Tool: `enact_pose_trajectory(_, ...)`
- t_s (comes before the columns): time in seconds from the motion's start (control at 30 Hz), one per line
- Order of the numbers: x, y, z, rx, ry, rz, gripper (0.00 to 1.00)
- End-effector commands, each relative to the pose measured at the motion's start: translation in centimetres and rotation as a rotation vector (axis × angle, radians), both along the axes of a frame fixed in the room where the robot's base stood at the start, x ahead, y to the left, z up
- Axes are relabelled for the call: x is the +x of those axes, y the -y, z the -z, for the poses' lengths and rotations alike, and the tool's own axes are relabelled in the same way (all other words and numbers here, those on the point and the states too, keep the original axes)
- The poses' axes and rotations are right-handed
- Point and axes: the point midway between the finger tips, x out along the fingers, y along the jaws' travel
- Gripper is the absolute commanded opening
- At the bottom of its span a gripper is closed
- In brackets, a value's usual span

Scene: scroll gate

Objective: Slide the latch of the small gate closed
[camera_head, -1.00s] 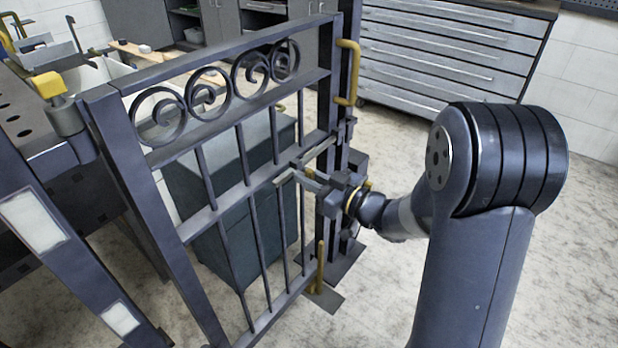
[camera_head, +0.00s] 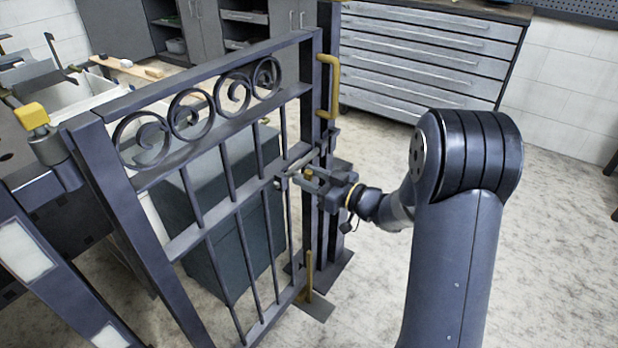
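The small dark metal gate (camera_head: 180,238) with scrolls along its top fills the left and middle of the head view. Its free edge is close beside the dark post (camera_head: 328,110). The latch (camera_head: 296,161) is a slim bar on the gate's middle rail near that edge, with a small knob-like part by its left end. My gripper (camera_head: 301,180) reaches in from the right at latch height. Its two fingers are apart and point left towards the latch's knob. Whether they touch it, and how far the bar enters the post's catch, I cannot tell.
A yellow handle (camera_head: 327,85) is on the post side, and a yellow rod (camera_head: 309,273) stands low by the gate's edge. A dark box (camera_head: 225,215) is behind the gate. A drawer cabinet (camera_head: 425,62) stands at the back. The floor at right is clear.

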Motion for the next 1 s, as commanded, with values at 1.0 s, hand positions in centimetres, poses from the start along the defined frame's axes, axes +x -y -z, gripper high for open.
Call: enact_pose_trajectory(1.0, -6.6, 8.4, 0.0, 0.0, 0.0, 0.001, 0.38)
